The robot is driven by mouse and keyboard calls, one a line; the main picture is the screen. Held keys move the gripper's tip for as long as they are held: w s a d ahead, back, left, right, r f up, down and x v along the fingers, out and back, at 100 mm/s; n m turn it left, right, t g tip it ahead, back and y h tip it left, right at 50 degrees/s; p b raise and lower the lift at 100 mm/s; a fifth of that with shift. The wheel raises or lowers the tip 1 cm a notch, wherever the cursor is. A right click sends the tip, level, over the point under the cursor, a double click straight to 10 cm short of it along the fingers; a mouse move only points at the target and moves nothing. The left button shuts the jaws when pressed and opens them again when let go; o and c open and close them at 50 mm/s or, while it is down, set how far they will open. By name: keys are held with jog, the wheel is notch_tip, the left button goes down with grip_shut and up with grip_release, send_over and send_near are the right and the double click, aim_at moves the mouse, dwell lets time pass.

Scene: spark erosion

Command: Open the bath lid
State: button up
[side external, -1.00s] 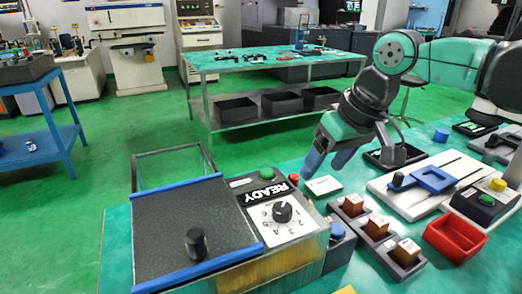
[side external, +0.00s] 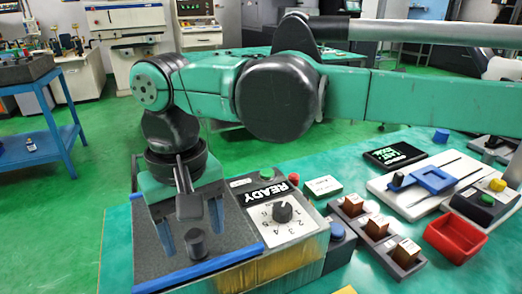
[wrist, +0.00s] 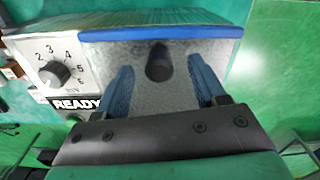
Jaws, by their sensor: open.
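The bath lid (side external: 224,236) is a dark grey speckled plate with blue strips along its edges, lying flat over the bath; it also shows in the wrist view (wrist: 200,48). A black knob handle (side external: 196,246) stands up on it near the front edge and also shows in the wrist view (wrist: 159,62). My gripper (side external: 193,243) points down over the lid with its blue fingers apart, one on either side of the knob. In the wrist view the knob lies between the open fingers (wrist: 160,85), a little beyond the tips. I cannot tell whether the fingers touch the lid.
The control panel with its READY display (side external: 267,193) and dial (side external: 282,212) is right beside the lid. Further right are a block rack (side external: 372,237), a red tray (side external: 455,238) and a white slide board (side external: 420,205). My arm spans the upper view.

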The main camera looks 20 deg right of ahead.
jog(key=shift+f, duration=0.85)
grip_shut()
dwell(0.8)
